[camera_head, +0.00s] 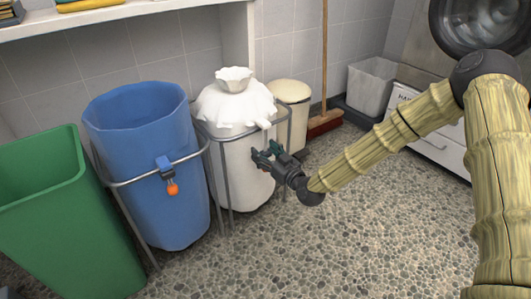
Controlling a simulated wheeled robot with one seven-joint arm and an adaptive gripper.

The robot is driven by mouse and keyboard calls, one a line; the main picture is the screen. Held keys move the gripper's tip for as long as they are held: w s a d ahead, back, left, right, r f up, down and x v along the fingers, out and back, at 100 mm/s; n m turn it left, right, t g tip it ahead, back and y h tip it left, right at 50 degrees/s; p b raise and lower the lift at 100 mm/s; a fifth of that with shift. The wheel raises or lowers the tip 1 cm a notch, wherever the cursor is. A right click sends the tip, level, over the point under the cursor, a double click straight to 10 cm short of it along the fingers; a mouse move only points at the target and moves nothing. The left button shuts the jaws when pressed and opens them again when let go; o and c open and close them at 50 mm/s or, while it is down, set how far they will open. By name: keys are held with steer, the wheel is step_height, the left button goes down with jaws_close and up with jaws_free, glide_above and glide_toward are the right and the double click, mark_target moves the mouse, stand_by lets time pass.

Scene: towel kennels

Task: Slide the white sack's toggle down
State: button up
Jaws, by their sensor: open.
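The white sack (240,165) stands upright in a grey metal frame, its top gathered into a ruffled neck. A small pale piece (265,124) sticks out at its right front rim; I cannot tell if it is the toggle. My gripper (265,155) is in front of the sack's right side, below that piece, with its dark fingers pointing left. It is open, and I see nothing between the fingers. Whether it touches the sack is unclear. The gripper covers part of the sack's side.
A blue sack (145,150) in a metal frame, with a blue clip and orange toggle (172,188), stands left. A green bin (60,215) is further left. A cream bin (291,92), broom (325,122) and grey bin (370,88) stand behind.

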steer(key=v, duration=1.2)
stand_by(0.4)
steer(key=s+f+m+g+h+p, duration=0.35)
steer(key=s+f+g+p, duration=0.35)
steer(key=s+f, duration=0.95)
steer(key=s+d+f+m+g+h+p, duration=0.1)
steer(key=s+d+m+g+h+p, duration=0.25)
steer(key=s, duration=0.95)
steer(key=s+d+f+g+h+p, duration=0.15)
steer(key=s+d+g, duration=0.45)
steer(key=s, duration=0.6)
step_height(320, 180, up, 37)
steer(key=t+p, duration=0.1)
steer(key=p, duration=3.6)
steer(key=shift+d+h, duration=0.3)
steer(key=shift+h, duration=0.05)
steer(key=shift+w+r, duration=0.1)
